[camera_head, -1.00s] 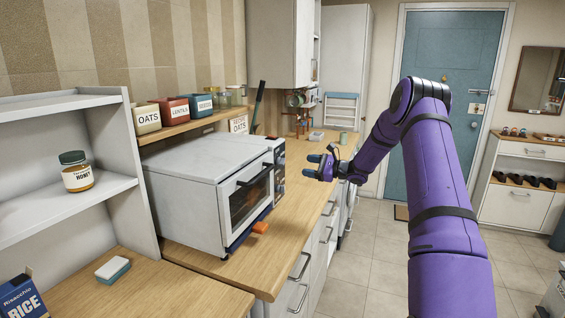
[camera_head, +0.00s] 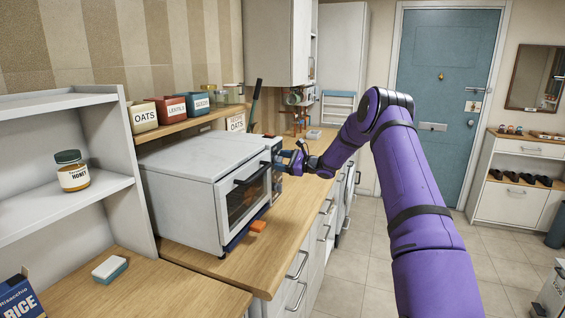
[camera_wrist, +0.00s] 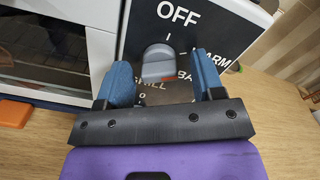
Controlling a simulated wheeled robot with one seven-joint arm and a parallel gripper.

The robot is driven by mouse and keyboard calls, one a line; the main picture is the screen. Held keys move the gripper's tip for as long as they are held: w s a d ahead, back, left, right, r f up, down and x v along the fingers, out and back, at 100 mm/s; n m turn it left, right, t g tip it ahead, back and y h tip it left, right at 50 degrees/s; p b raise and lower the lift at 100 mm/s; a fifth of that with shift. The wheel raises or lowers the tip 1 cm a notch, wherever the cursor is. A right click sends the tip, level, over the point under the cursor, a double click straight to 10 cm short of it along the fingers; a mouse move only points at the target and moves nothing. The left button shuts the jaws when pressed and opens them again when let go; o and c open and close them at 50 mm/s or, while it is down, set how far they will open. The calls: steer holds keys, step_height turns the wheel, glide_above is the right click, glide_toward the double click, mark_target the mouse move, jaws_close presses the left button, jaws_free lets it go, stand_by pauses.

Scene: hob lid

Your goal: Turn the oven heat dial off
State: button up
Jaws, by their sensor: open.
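The white toaster oven (camera_head: 185,185) stands on the wooden counter, its glass door (camera_head: 248,195) shut. In the wrist view its dark control panel (camera_wrist: 205,22) carries the word OFF at the top, with WARM, GRILL and a partly covered BA... around the grey heat dial (camera_wrist: 158,60). A red mark shows at the dial's lower edge, away from OFF. My gripper (camera_wrist: 163,68) is open, with one blue finger on each side of the dial; I cannot tell if they touch it. In the head view my gripper (camera_head: 284,160) is at the oven's far front corner and the dial is hidden.
An orange object (camera_head: 258,226) lies on the counter in front of the oven door. The oven's door handle (camera_head: 252,173) sticks out near my gripper. A shelf (camera_head: 190,128) with labelled tins is behind the oven. The counter's front strip is mostly clear.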

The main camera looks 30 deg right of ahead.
steer(key=shift+c, duration=0.3)
steer(key=c, duration=0.9)
steer(key=shift+n, duration=0.3)
steer(key=n, duration=1.1)
steer(key=shift+f, duration=0.1)
steer(key=shift+o, duration=0.2)
steer(key=shift+n, duration=0.3)
steer(key=o, duration=0.9)
